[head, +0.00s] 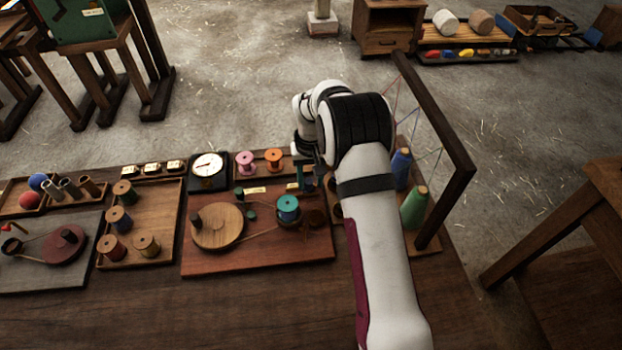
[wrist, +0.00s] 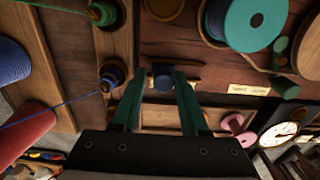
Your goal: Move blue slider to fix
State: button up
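The blue slider (wrist: 162,76) is a small dark blue knob on a short wooden rail (wrist: 190,65) in the wrist view. My gripper (wrist: 160,88) has two dark green fingers, which stand apart on either side of the slider. A gap seems to show between the slider and each finger, so the gripper looks open. In the head view my gripper (head: 309,178) points down over the back right of the reddish board (head: 260,262); I cannot make out the slider there.
A teal spool (head: 288,206) and a wooden wheel (head: 217,226) stand on the board. A dial gauge (head: 208,168), a pink spool (head: 245,162) and an orange spool (head: 274,159) are behind. Blue (head: 401,168) and green (head: 414,207) thread cones stand at right beside a dark frame (head: 440,115).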

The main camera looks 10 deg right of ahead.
jog(key=shift+a+r, duration=0.1)
jog(key=shift+r, duration=3.4)
jog(key=s+r+m, duration=0.3)
jog(key=s+r, duration=0.9)
jog(key=s, duration=0.3)
jog(key=s+a+f+m+y, duration=0.1)
jog(key=s+m, duration=0.1)
jog(key=s, duration=1.9)
jog(key=shift+m+y, duration=0.3)
jog(key=shift+y, duration=0.1)
